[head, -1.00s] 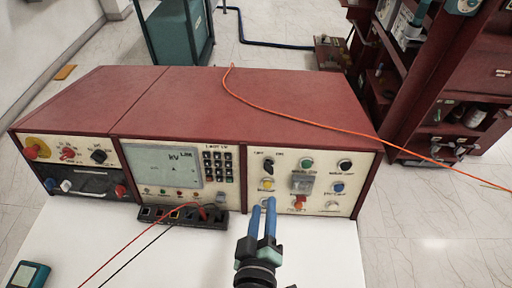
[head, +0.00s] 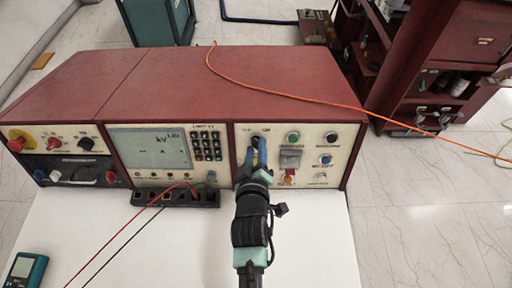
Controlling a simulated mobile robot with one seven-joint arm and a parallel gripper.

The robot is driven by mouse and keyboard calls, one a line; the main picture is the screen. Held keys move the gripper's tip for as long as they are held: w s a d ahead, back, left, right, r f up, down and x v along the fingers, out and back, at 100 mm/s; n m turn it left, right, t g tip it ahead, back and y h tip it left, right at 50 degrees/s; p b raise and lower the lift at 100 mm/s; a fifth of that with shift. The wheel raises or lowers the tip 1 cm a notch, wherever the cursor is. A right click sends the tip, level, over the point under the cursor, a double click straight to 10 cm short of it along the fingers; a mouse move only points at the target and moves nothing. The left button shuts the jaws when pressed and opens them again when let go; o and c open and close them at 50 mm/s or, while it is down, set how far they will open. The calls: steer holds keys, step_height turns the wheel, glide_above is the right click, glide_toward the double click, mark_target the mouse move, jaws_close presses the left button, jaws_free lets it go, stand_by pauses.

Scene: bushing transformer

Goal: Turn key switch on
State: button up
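The key switch (head: 255,140) is a small dark knob at the upper left of the red cabinet's right-hand cream panel (head: 325,139). Small labels sit above it on both sides. My gripper (head: 256,151) is right at it, with its two blue fingertips close together on either side of the knob. The fingers and wrist cover the lower part of the knob and the controls below it. I cannot tell whether the fingers press on the knob. The exact angle of the knob is too small to read.
Several buttons sit right of the switch, including a green one (head: 293,138) and a blue one (head: 325,159), with a clear cover (head: 291,158) nearby. A display (head: 150,150) is left. Red and black leads join a black terminal block (head: 148,198). An orange cable (head: 290,94) crosses the cabinet top.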

steer(key=shift+w, duration=0.25)
jaws_close()
